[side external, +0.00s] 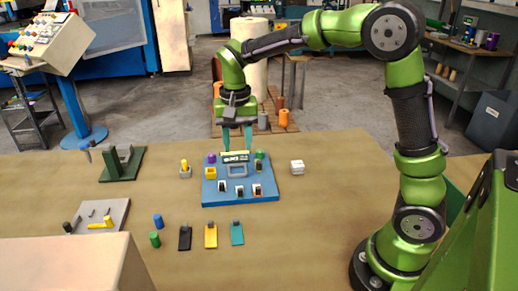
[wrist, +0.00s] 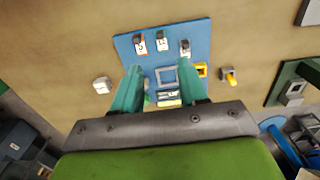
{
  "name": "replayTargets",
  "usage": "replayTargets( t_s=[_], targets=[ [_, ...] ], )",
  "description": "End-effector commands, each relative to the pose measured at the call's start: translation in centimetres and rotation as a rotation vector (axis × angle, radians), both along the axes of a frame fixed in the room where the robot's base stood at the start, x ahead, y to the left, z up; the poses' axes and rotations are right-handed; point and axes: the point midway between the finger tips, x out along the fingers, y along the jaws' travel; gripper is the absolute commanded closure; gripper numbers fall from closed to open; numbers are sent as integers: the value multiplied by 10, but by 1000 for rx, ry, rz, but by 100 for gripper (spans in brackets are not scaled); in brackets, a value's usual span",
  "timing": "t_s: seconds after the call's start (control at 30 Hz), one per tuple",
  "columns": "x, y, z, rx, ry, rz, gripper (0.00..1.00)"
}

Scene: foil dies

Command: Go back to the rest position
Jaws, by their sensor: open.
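My gripper (side external: 237,149) has two teal fingers pointing down over the back part of the blue board. The fingers are spread apart. In the wrist view my gripper (wrist: 162,82) shows the gap between them, with no object clearly held in it. The blue board (side external: 212,198) lies on the table and also shows in the wrist view (wrist: 127,46). A yellow-and-black marked piece (side external: 235,157) sits at its back, between or just below the fingertips; contact cannot be told. A grey square frame (side external: 237,171) is in front of it. Several small numbered pieces (side external: 239,190) stand along the front.
A white block (side external: 297,167) is right of the board; a grey block with a yellow peg (side external: 185,171) is left. A green stand (side external: 122,165) and grey plate (side external: 115,211) are farther left. Black, yellow (side external: 210,237) and teal tags lie in front. The table's right is clear.

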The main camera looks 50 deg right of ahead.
Motion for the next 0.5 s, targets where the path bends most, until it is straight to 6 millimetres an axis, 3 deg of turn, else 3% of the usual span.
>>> replayTargets(
  t_s=[0.17, 0.5],
  targets=[
    [0, 0, 15, 0, 0, 1, 57],
    [0, 0, 17, -1, 1, 1, 57]
  ],
)
